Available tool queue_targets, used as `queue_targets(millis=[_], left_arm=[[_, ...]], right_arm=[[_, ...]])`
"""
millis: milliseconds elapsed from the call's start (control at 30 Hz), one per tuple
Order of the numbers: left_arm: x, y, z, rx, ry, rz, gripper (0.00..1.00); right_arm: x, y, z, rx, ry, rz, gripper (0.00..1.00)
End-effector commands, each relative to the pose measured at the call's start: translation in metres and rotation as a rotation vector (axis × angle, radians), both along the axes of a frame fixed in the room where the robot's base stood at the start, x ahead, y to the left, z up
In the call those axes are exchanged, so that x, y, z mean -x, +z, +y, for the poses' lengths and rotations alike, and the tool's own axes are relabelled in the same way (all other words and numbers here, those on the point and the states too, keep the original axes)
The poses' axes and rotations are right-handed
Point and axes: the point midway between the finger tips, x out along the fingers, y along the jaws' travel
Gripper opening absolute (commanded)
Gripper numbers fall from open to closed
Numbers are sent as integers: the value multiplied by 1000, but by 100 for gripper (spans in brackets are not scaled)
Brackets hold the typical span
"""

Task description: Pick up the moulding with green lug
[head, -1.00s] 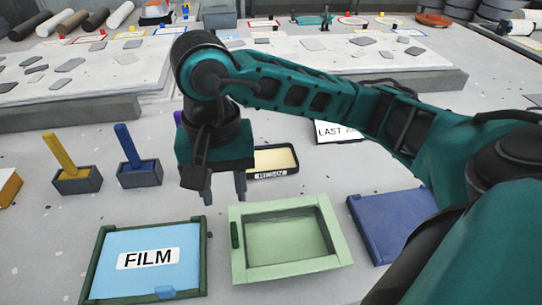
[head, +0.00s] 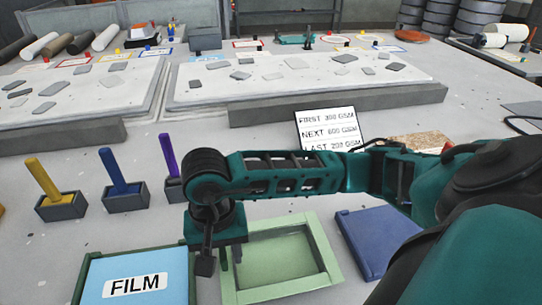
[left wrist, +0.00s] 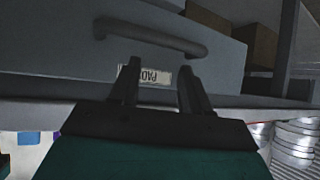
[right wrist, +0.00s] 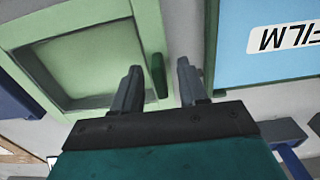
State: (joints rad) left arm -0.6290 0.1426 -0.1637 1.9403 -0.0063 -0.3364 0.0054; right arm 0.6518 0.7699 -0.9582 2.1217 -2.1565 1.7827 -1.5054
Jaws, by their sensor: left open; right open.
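A light green square moulding (head: 318,245) with a sunken middle lies on the floor-like grey surface in the head view. It also shows in the right wrist view (right wrist: 22,32), where a dark green lug (right wrist: 158,76) stands on its side. My right gripper (head: 230,258) is open at the moulding's left edge. In the right wrist view its fingers (right wrist: 159,68) point at that edge, with the lug showing between them; contact cannot be told. My left gripper (left wrist: 160,68) is open and empty in front of a grey drawer with a handle (left wrist: 150,38).
A blue FILM panel (head: 150,265) in a green frame lies left of the moulding, and a blue flat piece (head: 375,240) lies to its right. Blocks with yellow (head: 42,178), blue (head: 112,168) and purple handles stand behind left. An order sign (head: 330,128) stands behind.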

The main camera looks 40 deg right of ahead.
Motion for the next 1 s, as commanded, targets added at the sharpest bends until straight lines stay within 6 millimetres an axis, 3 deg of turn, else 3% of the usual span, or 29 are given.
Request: queue_targets(millis=[167,600,1000], left_arm=[[-2,1,0,0,1,-4,47],[-4,2,0,0,1,-9,47],[-3,2,1,-1,1,-6,47]], right_arm=[[0,0,0,0,0,0,43],[0,0,0,0,0,0,1],[0,1,0,0,0,-1,0]])
